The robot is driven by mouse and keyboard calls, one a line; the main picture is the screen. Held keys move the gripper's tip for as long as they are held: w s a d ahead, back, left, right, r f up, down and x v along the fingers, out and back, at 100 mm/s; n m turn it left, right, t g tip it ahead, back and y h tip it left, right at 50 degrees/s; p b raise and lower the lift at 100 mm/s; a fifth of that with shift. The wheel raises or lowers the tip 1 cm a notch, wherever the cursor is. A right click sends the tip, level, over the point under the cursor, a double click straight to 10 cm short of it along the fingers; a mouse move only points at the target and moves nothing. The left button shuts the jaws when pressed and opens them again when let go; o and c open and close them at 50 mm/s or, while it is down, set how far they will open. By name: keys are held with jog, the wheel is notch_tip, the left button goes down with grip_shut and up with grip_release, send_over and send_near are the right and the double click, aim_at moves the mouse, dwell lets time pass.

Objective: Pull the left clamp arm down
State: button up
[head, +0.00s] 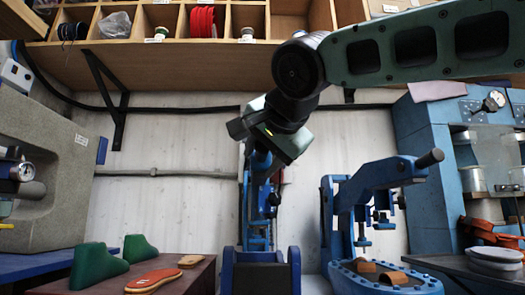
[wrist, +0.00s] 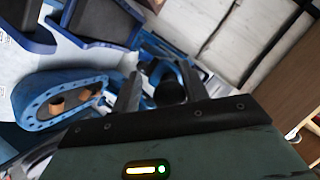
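The left clamp arm (head: 260,165) is blue and stands raised above its blue base (head: 258,258) in the head view. My gripper (wrist: 160,88) is at its upper end. In the wrist view a dark rounded knob (wrist: 168,88), apparently the arm's handle end, sits between my two fingers, nearer the right one. A gap shows beside the left finger, so the fingers look open around it. My gripper's body and arm hide the top of the clamp arm in the head view.
A second blue clamp (head: 375,190) stands to the right, its black-ended handle low. Brown pieces (head: 395,277) lie on its base. Green lasts (head: 97,264) and an orange sole (head: 153,280) lie left. A wooden shelf (head: 180,62) hangs above.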

jog(key=shift+r, duration=0.1)
jog(key=shift+s, duration=0.1)
jog(key=v, duration=1.7)
jog(key=shift+b, duration=0.35)
jog(key=shift+s, duration=0.2)
